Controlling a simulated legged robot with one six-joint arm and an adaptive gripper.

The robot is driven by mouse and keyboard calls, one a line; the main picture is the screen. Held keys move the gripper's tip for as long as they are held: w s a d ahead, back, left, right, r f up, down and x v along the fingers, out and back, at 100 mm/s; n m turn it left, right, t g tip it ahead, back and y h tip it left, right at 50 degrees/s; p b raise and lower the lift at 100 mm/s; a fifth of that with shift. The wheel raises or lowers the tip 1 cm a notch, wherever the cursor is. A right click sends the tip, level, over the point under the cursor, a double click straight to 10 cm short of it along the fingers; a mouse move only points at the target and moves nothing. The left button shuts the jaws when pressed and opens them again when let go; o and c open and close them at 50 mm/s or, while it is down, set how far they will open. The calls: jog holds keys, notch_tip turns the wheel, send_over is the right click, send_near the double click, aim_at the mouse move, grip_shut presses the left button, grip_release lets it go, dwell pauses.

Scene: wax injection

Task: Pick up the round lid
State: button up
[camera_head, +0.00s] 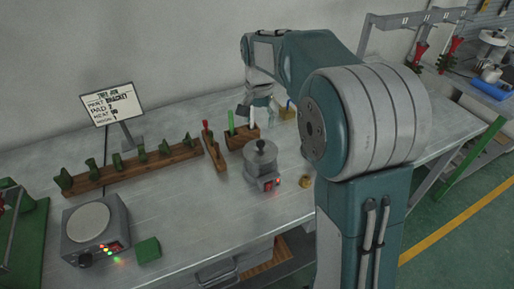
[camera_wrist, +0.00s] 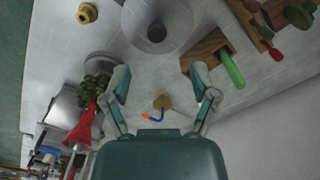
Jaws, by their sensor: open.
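The round lid (camera_head: 261,147) is grey with a dark knob and sits on a small grey pot (camera_head: 264,171) with a red-lit base, mid-table. In the wrist view the lid (camera_wrist: 150,15) shows at the top edge, partly cut off, with its knob (camera_wrist: 156,33) pointing toward me. My gripper (camera_wrist: 165,92) is open and empty; its two teal fingers are spread wide, apart from the lid. In the head view my gripper (camera_head: 256,104) hangs above the table, behind the pot and near the wooden tool block; its fingertips are hard to make out.
A wooden block (camera_head: 243,138) with a green-handled tool stands behind the pot. A brass piece (camera_head: 307,181) lies right of it. A wooden rack (camera_head: 130,170) with green pieces, a sign (camera_head: 108,103), a hotplate (camera_head: 92,246) and a green block (camera_head: 148,250) are left. Bare table lies between.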

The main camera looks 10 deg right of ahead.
aim_at(261, 142)
jog(key=f, duration=0.3)
jog(key=shift+a, duration=0.25)
jog(key=shift+f, duration=0.35)
jog(key=shift+d+f, duration=0.25)
jog(key=shift+d, duration=0.05)
jog(key=f, duration=0.3)
jog(key=shift+d+f, duration=0.4)
jog(key=shift+f, duration=0.35)
jog(key=shift+a+f, duration=0.15)
jog(key=shift+a, duration=0.3)
jog(key=shift+d, duration=0.25)
grip_shut()
